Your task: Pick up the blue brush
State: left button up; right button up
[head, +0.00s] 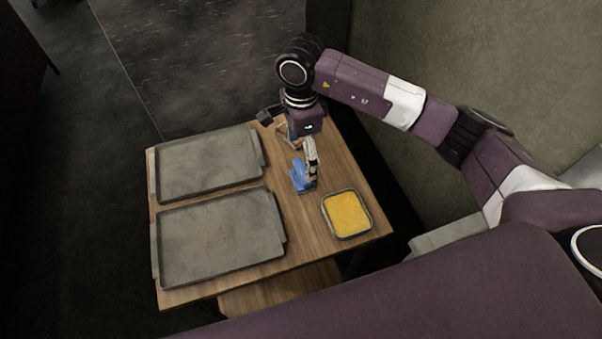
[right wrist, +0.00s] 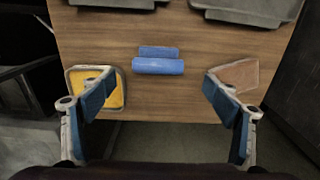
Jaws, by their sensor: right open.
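The blue brush (head: 299,173) lies on the wooden table, right of the trays in the head view. In the right wrist view the brush (right wrist: 158,66) shows as two blue bars side by side on the wood. My right gripper (head: 299,153) hangs above the table by the brush, its fingers partly hiding that area. In the right wrist view my right gripper (right wrist: 158,82) is open and empty, with one finger on either side of the brush and apart from it. My left gripper is not in view.
Two grey trays (head: 161,273) (head: 161,197) fill the table's left part; the nearer holds small crumbs. A square container of yellow stuff (head: 347,214) stands near the front right. A brown flat object (right wrist: 238,75) lies under the right finger. A wall rises behind the table's right side.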

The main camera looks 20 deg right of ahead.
aim_at(302, 169)
jog(key=f+p, duration=0.1)
jog(key=f, duration=0.2)
jog(key=f+p, duration=0.1)
jog(key=f, duration=0.2)
jog(key=shift+s+f+p, duration=0.2)
jog(key=shift+f+p, duration=0.1)
jog(key=shift+p, duration=0.05)
jog(key=shift+d+f, duration=0.1)
jog(key=shift+f, duration=0.15)
jog(key=shift+c, duration=0.4)
jog(key=c, duration=1.2)
